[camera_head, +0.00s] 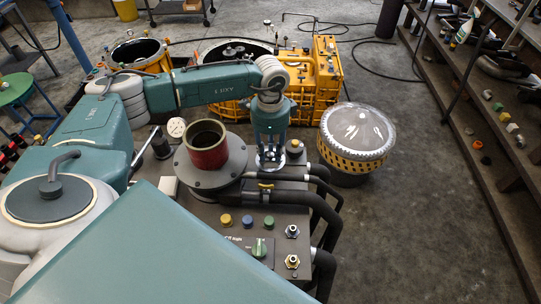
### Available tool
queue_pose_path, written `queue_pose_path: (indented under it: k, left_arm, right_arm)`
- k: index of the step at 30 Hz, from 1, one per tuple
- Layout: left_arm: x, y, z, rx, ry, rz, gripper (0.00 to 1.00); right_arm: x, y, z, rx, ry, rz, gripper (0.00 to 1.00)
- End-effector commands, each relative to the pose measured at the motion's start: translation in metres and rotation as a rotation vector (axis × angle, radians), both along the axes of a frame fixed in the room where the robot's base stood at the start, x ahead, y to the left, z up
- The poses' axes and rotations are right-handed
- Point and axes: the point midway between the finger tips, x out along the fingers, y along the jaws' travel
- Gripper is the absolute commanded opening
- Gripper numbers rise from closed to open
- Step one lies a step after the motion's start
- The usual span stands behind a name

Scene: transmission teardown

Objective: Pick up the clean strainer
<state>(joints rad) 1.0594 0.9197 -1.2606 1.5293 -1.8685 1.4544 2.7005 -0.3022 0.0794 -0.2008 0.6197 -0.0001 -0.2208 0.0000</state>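My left arm reaches in from the left and bends down, with its gripper (271,162) pointing at the top of a dark bench unit. The silver fingertips are small here, and I cannot tell if they are apart or hold something. No part is clearly recognisable as the clean strainer. A red cylinder with an open top (208,148) stands on a grey round flange (212,180), left of the gripper and apart from it. A clear-domed drum with a yellow perforated band (357,135) stands on the floor to the right. My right gripper is not in view.
The bench unit (222,215) carries coloured buttons, fittings and thick black hoses (318,208) on its right side. A yellow transmission case (318,75) stands behind. Shelves (490,110) with small parts line the right. The floor at centre right is clear.

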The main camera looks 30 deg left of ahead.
Motion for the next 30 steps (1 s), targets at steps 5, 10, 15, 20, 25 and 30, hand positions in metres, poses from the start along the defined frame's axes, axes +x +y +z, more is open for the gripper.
queue_pose_path:
  k: [5,10,15,20,25,30]
  left_arm:
    - [0.0,0.0,0.0,0.0,0.0,0.0,0.0]
    - [0.001,0.0,0.001,0.0,-0.001,0.0,0.0]
    - [0.001,0.0,0.002,0.0,-0.001,0.0,0.0]
    - [0.002,0.0,0.01,-0.001,-0.004,0.001,0.0]
    - [0.002,0.0,0.034,-0.001,-0.008,0.001,0.0]
    - [0.003,0.0,0.079,-0.002,-0.01,-0.001,0.0]
  right_arm:
    - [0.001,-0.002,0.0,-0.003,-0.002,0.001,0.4]
    - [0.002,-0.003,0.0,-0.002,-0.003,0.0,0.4]
    - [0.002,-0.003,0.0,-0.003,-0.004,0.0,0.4]
    - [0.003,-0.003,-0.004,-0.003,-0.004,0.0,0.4]
    - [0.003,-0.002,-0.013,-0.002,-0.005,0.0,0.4]
    - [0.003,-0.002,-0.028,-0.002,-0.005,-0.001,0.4]
